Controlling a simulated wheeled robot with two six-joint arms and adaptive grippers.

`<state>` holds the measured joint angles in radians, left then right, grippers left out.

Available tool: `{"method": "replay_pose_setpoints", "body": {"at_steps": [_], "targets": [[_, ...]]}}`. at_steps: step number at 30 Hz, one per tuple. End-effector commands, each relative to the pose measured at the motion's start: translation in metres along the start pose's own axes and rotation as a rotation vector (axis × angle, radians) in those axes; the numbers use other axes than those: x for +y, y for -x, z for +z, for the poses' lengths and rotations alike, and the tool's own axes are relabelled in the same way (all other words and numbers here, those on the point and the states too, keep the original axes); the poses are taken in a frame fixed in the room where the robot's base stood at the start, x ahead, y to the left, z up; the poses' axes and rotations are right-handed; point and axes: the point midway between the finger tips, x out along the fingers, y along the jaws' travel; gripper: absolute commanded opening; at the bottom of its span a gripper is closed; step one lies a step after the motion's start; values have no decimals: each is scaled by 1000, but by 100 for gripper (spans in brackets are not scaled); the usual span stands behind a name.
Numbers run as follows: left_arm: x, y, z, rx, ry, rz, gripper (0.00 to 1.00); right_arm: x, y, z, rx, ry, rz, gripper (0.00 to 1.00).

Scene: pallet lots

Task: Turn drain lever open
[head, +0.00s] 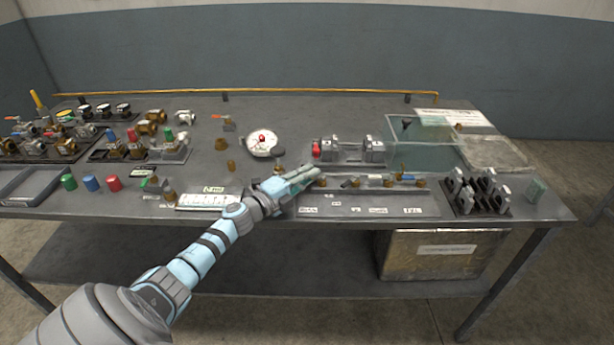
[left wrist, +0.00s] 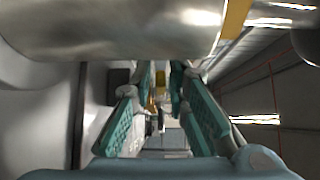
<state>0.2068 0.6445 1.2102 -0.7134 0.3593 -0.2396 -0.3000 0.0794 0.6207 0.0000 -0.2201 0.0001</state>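My left gripper (head: 314,174) reaches over the near middle of the bench, at the left end of a low row of pipe fittings (head: 350,183). In the left wrist view its two teal fingers (left wrist: 162,88) stand apart with a gap between them. A small brass-yellow part (left wrist: 160,84) shows in or beyond that gap; I see no clear contact. I cannot tell for sure which part is the drain lever. My right gripper is not in view.
A large metal cylinder (left wrist: 120,30) fills the top of the left wrist view, close above the fingers. Behind the row stands a grey pump-like assembly with a red end (head: 350,150). A clear tank (head: 425,158) is to its right, a round gauge (head: 262,143) to its left.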

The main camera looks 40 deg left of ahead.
Motion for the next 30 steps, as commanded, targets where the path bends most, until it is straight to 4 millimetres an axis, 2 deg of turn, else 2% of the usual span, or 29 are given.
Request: {"method": "replay_pose_setpoints", "body": {"at_steps": [1, 4, 5, 16, 23, 30], "targets": [[0, 0, 0, 0, 0, 0, 15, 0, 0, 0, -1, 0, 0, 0], [0, 0, 0, 0, -1, 0, 1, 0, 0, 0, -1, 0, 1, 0], [0, 0, 0, 0, -1, 0, 0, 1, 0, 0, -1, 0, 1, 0], [0, 1, -1, -21, -3, -3, 0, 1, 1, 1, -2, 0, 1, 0], [-1, 2, -4, -115, -3, -6, 0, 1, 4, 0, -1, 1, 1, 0], [4, 6, -12, -298, -1, -4, 0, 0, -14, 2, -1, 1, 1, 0]]}}
